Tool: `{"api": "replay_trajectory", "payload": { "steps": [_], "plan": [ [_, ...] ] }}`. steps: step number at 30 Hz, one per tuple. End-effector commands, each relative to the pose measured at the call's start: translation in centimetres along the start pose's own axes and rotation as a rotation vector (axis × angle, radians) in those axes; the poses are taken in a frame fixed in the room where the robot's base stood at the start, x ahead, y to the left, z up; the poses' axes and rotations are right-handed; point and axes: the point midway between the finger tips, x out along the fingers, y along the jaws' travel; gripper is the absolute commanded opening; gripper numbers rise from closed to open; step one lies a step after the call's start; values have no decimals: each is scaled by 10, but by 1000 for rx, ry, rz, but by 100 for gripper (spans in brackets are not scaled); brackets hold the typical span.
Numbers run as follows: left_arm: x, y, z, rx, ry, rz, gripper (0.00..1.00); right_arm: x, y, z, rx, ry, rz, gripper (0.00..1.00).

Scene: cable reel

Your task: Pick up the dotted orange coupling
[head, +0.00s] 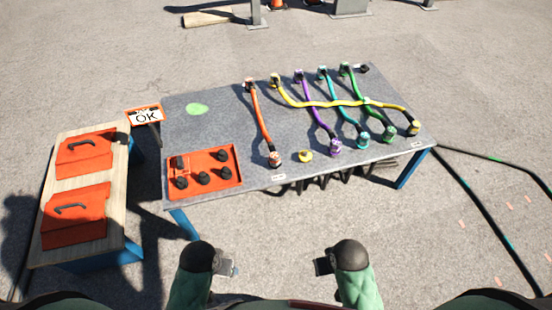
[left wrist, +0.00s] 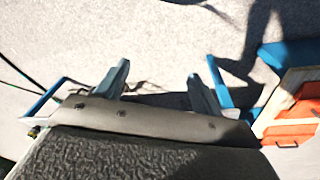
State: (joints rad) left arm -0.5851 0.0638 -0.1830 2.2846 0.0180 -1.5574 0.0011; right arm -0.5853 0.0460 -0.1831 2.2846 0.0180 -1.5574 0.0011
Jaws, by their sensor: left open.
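An orange cable (head: 262,115) lies on the grey table, running from a dark fitting near the back edge to the front. At its near end is the orange coupling (head: 274,160) with pale marks; the dots are too small to make out. My left gripper (head: 234,268) is in front of the table, well short of the coupling. The left wrist view shows its two fingers (left wrist: 163,86) apart with nothing between them. My right gripper (head: 318,265) is also in front of the table, apart from everything; its fingers are too small to judge.
Purple, teal, green and yellow cables (head: 320,103) lie to the right, the yellow crossing the others. A yellow piece (head: 305,156) sits beside the orange coupling. An orange tray (head: 232,178) with black knobs is at front left. A side bench (head: 118,215) holds orange boxes.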

Motion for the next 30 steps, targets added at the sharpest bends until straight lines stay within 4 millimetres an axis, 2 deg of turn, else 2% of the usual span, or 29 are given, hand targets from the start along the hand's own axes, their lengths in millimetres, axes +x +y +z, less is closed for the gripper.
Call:
{"api": "replay_trajectory", "payload": {
  "steps": [13, 16, 20, 24, 30],
  "plan": [
    [0, 5, -1, -9, -1, 10, 67, 1, 6, 2, -8, -6, 11, 36],
    [-4, 2, -14, -6, 20, 5, 67, 0, 5, 2, -7, -4, 9, 36],
    [-18, -6, -55, 4, 82, -10, 67, -2, 4, 0, -7, -1, 9, 36],
    [-44, -20, -112, 25, 171, -39, 67, -5, 4, -2, -7, 2, 9, 36],
    [-85, -26, -187, 77, 290, -75, 67, -8, 5, -5, -9, 5, 11, 36]
  ]
}}
